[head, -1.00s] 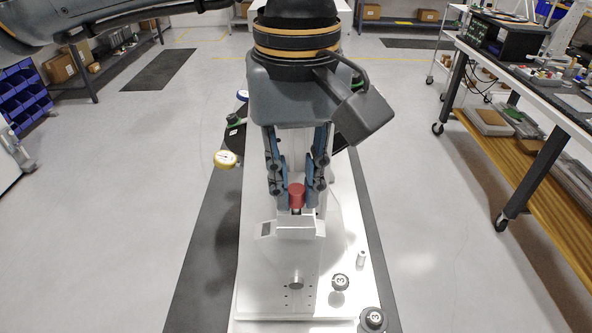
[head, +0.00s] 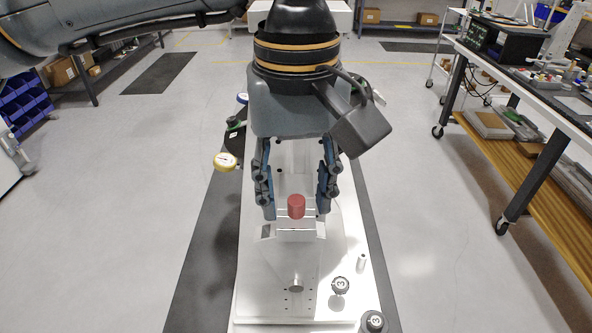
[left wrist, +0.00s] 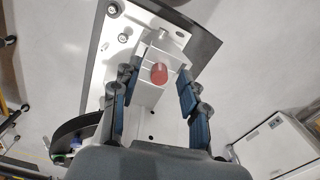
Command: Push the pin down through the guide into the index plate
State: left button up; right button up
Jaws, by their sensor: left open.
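The pin shows as a red cylindrical knob (head: 296,206) on top of the light grey guide block (head: 296,235). The pin's lower part is hidden in the block, and I cannot see the index plate hole. My left gripper (head: 296,214) is open, with one finger on each side of the red knob and a gap to each. In the left wrist view the red knob (left wrist: 159,73) sits between and a little beyond the open fingers (left wrist: 156,92), on the guide block (left wrist: 149,91). My right gripper is not in view.
A yellow dial gauge (head: 225,161) stands at the left.

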aim_at(296, 201)
pick_arm(q)
notch_tip(296, 201, up, 12)
dwell(0.5)
dwell(0.4)
